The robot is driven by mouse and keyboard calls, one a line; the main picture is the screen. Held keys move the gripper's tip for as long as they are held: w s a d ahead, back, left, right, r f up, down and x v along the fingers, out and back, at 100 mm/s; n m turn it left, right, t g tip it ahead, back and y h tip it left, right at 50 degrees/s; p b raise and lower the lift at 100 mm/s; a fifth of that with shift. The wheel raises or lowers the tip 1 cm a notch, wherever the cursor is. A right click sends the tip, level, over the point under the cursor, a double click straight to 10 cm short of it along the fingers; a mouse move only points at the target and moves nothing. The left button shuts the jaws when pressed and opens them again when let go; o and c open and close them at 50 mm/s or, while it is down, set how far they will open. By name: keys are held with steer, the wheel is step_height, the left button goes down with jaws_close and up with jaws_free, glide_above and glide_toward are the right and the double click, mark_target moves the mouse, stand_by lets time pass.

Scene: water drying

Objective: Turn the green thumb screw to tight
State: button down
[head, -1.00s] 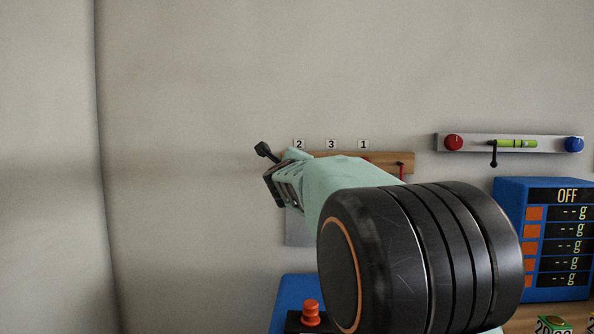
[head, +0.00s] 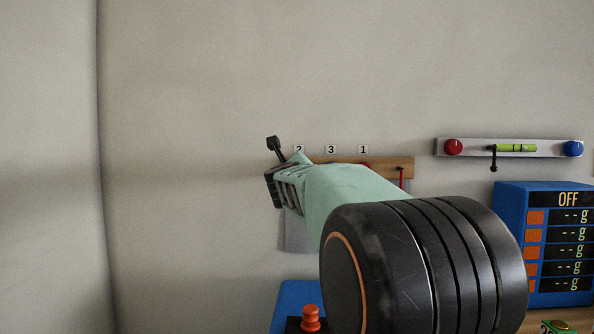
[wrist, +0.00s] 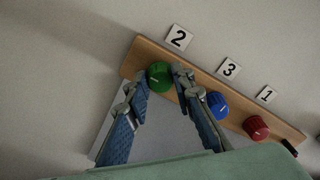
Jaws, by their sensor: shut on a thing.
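The green thumb screw (wrist: 160,75) is a round ridged knob with a pale mark line on its face. It sits on a wooden strip (wrist: 285,126) on the wall, below the label 2 (wrist: 179,38). In the wrist view my gripper (wrist: 159,80) has one finger on each side of the screw, shut on it. In the head view my own arm hides the green screw and the fingertips.
A blue knob (wrist: 217,104) below label 3 sits close beside my right finger. A red knob (wrist: 255,127) below label 1 is farther right. In the head view, a grey rail (head: 465,147) with knobs and a blue display box (head: 510,240) stand to the right.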

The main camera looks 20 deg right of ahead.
steer(key=c, duration=1.7)
jaws_free()
steer(key=shift+o, duration=0.2)
steer(key=shift+s, duration=0.1)
steer(key=v, duration=0.7)
steer(key=shift+s, duration=0.2)
steer(key=shift+a, duration=0.15)
